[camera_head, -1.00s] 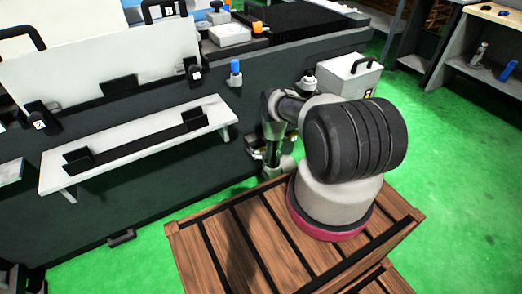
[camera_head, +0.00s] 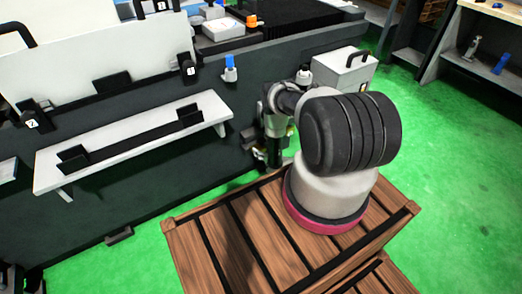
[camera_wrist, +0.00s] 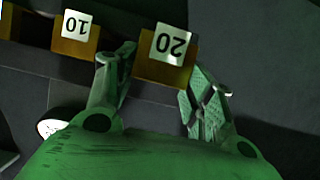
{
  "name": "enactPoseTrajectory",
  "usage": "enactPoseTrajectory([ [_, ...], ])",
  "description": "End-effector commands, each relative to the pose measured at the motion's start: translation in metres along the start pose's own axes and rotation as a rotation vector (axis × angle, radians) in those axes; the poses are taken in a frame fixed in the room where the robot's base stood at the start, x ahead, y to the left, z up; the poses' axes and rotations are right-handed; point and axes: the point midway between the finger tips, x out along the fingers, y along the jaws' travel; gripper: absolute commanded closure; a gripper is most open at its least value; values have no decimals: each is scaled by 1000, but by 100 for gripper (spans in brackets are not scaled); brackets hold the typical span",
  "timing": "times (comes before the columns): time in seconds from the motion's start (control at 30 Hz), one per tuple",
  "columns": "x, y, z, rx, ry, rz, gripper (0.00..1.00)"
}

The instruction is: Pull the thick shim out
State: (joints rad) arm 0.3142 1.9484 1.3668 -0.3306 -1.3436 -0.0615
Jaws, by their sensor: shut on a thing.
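The thick shim is a brass-coloured block with a white "20" label (camera_wrist: 168,55), upside down in the wrist view. It sits between the two fingers of my gripper (camera_wrist: 163,80), and the gripper is shut on it. A second brass block labelled "10" (camera_wrist: 76,36) lies to the left, outside the left finger, with a gap between the blocks. In the head view my gripper (camera_head: 255,145) is small and partly hidden behind my arm, at the dark machine front. The shim cannot be made out there.
A wooden pallet (camera_head: 235,240) lies under my arm. A white shelf (camera_head: 130,140) juts from the dark machine front (camera_head: 130,195) at left. A grey box with a black handle (camera_head: 345,72) stands behind my arm. Green floor is clear at right.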

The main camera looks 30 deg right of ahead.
Motion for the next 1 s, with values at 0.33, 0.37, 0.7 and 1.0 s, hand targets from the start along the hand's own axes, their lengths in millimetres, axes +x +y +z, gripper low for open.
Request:
enactPoseTrajectory([
  [0.33,-2,0,2,2,-2,1,25],
  [0.37,-2,0,2,2,-2,1,25],
  [0.7,-25,0,1,3,-4,1,25],
  [1.0,-92,1,2,4,-5,3,25],
])
